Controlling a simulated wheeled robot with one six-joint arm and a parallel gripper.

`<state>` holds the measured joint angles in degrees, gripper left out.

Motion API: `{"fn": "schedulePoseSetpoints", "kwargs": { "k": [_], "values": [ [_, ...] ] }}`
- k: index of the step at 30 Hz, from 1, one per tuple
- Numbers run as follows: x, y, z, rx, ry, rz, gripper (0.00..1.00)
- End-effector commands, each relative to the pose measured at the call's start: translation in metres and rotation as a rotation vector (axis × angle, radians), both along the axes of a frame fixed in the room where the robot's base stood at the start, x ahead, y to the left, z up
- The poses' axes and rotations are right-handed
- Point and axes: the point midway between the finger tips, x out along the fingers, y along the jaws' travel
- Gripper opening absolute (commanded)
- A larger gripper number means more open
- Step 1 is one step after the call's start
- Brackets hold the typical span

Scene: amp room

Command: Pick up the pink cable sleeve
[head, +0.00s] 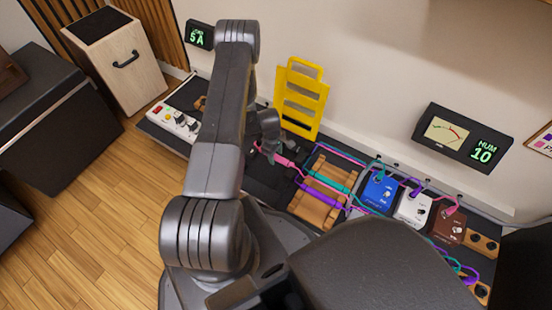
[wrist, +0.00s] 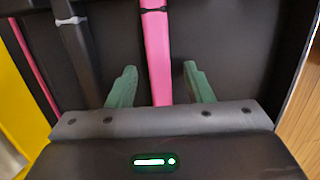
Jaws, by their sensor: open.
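The pink cable sleeve (wrist: 157,55) runs up the middle of the wrist view, lying over a dark surface. In the head view the pink sleeve (head: 284,161) shows as a short bar left of the wooden rack. My gripper (wrist: 154,85) is open, with one green fingertip on each side of the sleeve and gaps between. I cannot tell how far the fingers reach down beside it. The sleeve's near part is hidden behind the gripper body. In the head view my gripper (head: 279,146) is at the sleeve's left end, partly hidden by my arm.
A grey-black sleeve or cable (wrist: 78,50) lies just left of the pink one. A wooden rack (head: 318,206) with teal and purple sleeves stands right of it. A yellow rack (head: 301,100) stands behind. Blue, white and brown pedals (head: 380,190) line the right.

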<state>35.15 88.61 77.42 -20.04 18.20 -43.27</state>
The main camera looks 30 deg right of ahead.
Motion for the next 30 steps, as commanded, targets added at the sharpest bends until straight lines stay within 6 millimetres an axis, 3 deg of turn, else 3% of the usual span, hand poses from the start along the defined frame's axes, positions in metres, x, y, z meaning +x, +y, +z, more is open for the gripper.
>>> {"fn": "schedulePoseSetpoints", "kwargs": {
  "k": [3, 10, 20, 30],
  "values": [
    [0.000, 0.000, 0.001, 0.000, 0.000, 0.000, 0.46],
    [0.000, 0.000, 0.001, 0.000, 0.000, 0.000, 0.01],
    [0.000, 0.000, 0.007, -0.001, 0.000, 0.000, 0.00],
    [0.001, 0.000, 0.071, -0.001, -0.002, -0.001, 0.00]
  ]
}}
